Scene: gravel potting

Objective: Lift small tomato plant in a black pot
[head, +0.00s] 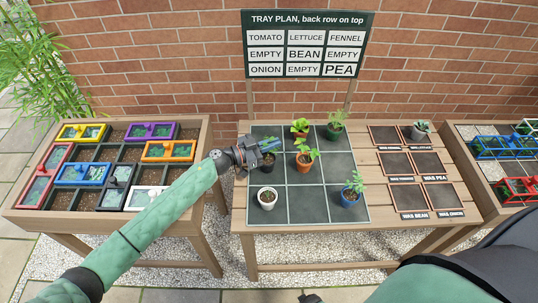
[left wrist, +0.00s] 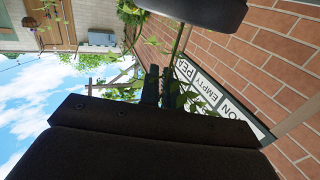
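The small tomato plant in its black pot (head: 267,164) shows in the head view at the left side of the dark gridded tray (head: 311,207). My left gripper (head: 262,150) is right at this plant and covers part of it. Whether the pot rests on the tray or hangs just above it is unclear. In the left wrist view, green leaves and a stem (left wrist: 189,100) show close beside the dark fingers; the grip itself is hidden. A small dark part at the bottom edge of the head view may be my right gripper (head: 310,298).
Other potted plants stand on the tray: a white pot (head: 267,200), a blue pot (head: 350,196), and several more behind. The plan sign (head: 306,44) stands behind. A planter with coloured frames (head: 85,131) is at left; labelled squares (head: 403,195) lie at right.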

